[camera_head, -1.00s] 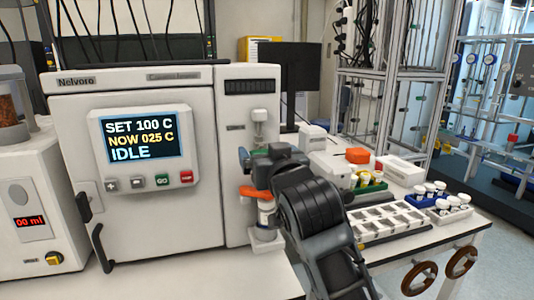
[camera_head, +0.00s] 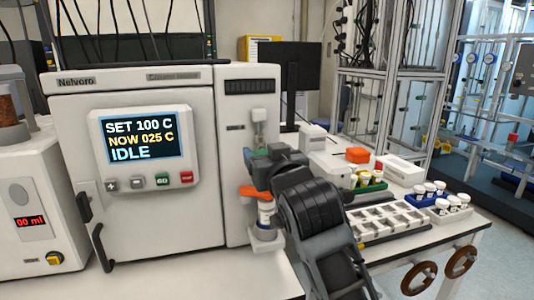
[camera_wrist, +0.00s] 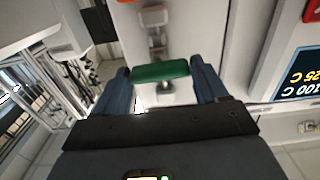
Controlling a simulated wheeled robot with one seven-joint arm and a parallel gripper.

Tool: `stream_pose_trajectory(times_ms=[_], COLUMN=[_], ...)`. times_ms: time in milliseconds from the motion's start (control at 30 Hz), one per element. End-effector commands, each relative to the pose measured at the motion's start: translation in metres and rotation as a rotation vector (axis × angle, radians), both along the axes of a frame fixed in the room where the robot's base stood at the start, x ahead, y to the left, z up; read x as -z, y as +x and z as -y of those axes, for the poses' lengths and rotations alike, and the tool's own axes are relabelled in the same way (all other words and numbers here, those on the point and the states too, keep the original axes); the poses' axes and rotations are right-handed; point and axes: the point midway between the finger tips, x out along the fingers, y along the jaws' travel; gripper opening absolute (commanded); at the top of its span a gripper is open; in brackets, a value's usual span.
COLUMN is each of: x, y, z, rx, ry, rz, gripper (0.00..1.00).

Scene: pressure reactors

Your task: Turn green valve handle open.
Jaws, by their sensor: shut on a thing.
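The green valve handle (camera_wrist: 160,71) is a short bar across the middle of the wrist view. It lies between the two dark blue fingers of my gripper (camera_wrist: 162,68), with one finger at each end, and the gripper is shut on it. In the head view my gripper (camera_head: 262,166) is at the valve column on the right front of the white reactor (camera_head: 158,230). The reactor's display reads SET 100 C, NOW 025 C, IDLE.
An orange handle (camera_head: 252,191) sits just below my gripper on the same column. The display panel (camera_head: 142,148) is to the left. A tray (camera_head: 388,222) and vial racks (camera_head: 453,211) stand to the right. The counter front below the reactor is clear.

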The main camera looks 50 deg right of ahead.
Motion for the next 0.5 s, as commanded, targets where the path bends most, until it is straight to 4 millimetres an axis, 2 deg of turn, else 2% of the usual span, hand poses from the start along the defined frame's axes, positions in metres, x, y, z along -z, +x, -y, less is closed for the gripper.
stream_pose_trajectory(times_ms=[500], x=[-0.0023], y=[0.0013], z=[-0.0020], rx=[-0.001], ry=[-0.329], rz=[-0.224], gripper=[0.42])
